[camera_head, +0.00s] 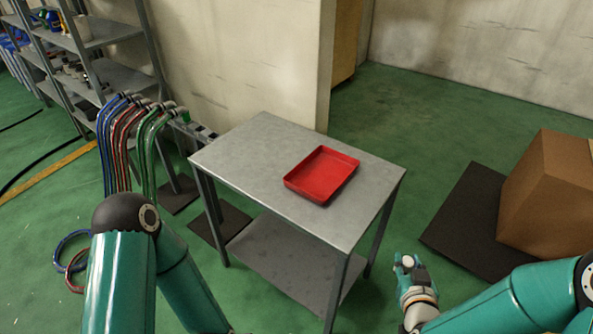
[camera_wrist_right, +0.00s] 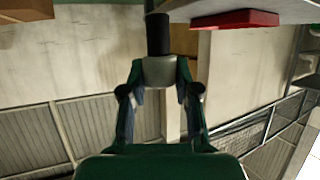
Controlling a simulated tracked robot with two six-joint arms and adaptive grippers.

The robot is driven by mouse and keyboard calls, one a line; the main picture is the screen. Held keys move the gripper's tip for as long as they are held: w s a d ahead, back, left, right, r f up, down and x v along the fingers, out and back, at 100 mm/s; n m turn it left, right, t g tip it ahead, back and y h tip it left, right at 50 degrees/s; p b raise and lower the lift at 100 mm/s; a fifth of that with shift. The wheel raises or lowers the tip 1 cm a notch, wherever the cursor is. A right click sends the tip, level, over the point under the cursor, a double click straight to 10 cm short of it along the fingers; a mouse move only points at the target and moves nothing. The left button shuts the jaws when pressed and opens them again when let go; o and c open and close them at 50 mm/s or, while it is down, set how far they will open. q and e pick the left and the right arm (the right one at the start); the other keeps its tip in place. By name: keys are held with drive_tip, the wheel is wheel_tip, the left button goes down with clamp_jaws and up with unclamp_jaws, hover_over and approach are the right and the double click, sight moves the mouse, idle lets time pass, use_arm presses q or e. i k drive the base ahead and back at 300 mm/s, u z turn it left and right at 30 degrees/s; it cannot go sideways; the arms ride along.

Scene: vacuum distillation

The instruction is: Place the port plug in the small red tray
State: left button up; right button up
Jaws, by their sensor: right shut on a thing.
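The small red tray (camera_head: 322,175) lies on the grey metal table's top, right of its middle, and looks empty. My right gripper (camera_head: 408,264) is low, to the right of the table and clear of it. In the right wrist view its jaws are shut on the port plug (camera_wrist_right: 159,36), a black cylinder with a grey lower part between the fingers. The red tray (camera_wrist_right: 236,20) also shows at the top of that view, to the right of the plug and apart from it. My left arm enters from the left, but its gripper is out of view.
The metal table (camera_head: 245,150) has bare top around the tray and a lower shelf. A cardboard box (camera_head: 550,200) stands on a dark mat (camera_head: 462,212) at right. Coloured hoses (camera_head: 125,150) hang from a stand at left, near metal shelving (camera_head: 90,40).

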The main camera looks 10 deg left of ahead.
sight(321, 176)
drive_tip(key=u, duration=0.7)
drive_tip(key=i, duration=1.05)
drive_tip(key=z, duration=0.05)
drive_tip(key=k, duration=0.9)
drive_tip(key=u, duration=0.25)
drive_tip(key=i, duration=0.9)
drive_tip(key=z, duration=0.1)
